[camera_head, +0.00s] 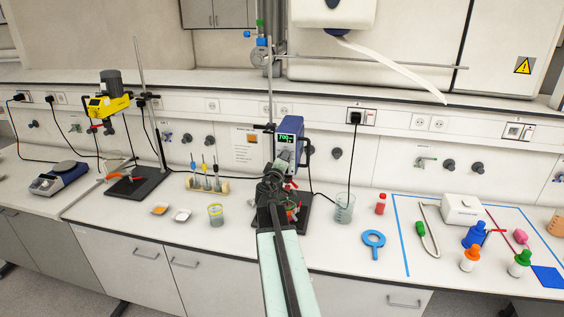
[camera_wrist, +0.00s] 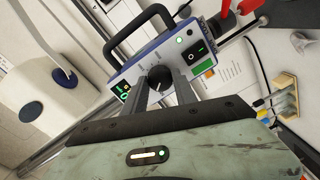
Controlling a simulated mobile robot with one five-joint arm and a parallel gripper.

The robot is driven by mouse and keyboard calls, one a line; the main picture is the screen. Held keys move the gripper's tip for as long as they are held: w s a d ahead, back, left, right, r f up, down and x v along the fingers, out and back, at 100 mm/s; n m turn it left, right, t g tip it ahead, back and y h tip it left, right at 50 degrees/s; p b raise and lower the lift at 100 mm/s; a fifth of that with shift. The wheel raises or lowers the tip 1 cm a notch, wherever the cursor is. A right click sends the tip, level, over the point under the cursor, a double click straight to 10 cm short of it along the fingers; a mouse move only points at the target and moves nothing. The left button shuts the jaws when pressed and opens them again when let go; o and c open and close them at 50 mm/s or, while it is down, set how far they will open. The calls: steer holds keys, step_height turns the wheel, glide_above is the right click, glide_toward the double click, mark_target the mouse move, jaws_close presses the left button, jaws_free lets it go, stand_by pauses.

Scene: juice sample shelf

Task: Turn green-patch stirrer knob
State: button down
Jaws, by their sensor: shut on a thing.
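The blue and white stirrer (camera_head: 290,145) stands on a rod above a dark base in the middle of the bench, with a lit green display. In the wrist view its front panel (camera_wrist: 139,72) faces me at a tilt. The black round knob (camera_wrist: 160,77) with a pale mark sits between my fingers. My gripper (camera_wrist: 162,88) is shut on the knob, one finger on each side. In the head view my gripper (camera_head: 273,186) is dark and hides the stirrer's lower part.
A yellow stirrer (camera_head: 108,102) stands on another rod at the left.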

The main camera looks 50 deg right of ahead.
steer(key=shift+d+m, duration=0.1)
steer(key=shift+m, duration=0.4)
steer(key=c, duration=1)
jaws_free()
steer(key=shift+d, duration=0.1)
steer(key=shift+o, duration=0.2)
